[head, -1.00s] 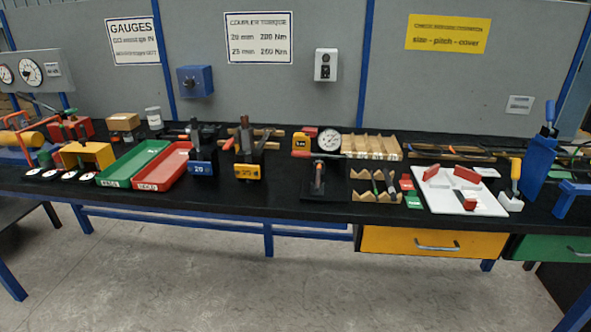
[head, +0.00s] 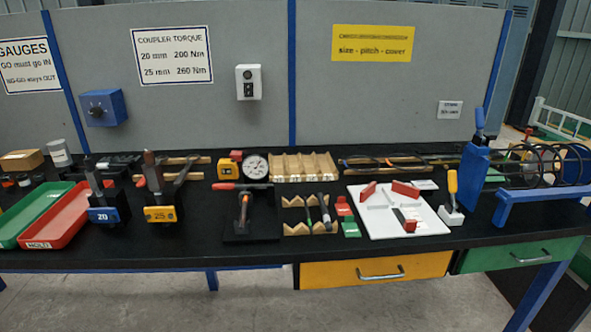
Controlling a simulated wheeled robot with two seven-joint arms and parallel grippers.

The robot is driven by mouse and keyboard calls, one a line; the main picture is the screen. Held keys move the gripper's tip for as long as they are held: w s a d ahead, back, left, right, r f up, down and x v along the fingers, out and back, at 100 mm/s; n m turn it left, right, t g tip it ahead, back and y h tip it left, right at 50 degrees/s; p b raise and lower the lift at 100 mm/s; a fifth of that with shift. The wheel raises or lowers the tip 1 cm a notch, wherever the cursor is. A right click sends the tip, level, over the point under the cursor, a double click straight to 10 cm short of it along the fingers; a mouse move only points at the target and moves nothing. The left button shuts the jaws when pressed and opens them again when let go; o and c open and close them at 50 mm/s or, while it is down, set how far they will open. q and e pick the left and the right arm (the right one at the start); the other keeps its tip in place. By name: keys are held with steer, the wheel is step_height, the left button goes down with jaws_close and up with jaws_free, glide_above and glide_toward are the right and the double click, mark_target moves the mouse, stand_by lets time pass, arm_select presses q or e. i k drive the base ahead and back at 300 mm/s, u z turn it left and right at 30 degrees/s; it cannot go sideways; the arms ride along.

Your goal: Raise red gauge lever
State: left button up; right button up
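A round white dial gauge (head: 255,166) stands toward the back of the black bench, right of centre-left. In front of it a bar with a red grip (head: 224,186) lies roughly level, its grip pointing left, above a black base plate (head: 262,226). An upright tool with a dark orange handle (head: 243,207) stands on that plate. I cannot tell for certain whether the red-gripped bar is the gauge lever. Neither of my grippers is in view.
Left are a red tray (head: 62,222), a green tray and stands marked 20 (head: 103,215) and 25 (head: 160,214). Right are wooden V-blocks, a white board (head: 383,222) with red blocks, and a blue stand (head: 472,178). A yellow drawer (head: 375,270) sits below.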

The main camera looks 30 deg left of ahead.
mark_target(223, 187)
steer(key=z, duration=0.25)
steer(key=i, duration=0.85)
steer(key=u, duration=0.85)
steer(key=i, duration=0.55)
steer(key=u, duration=0.6)
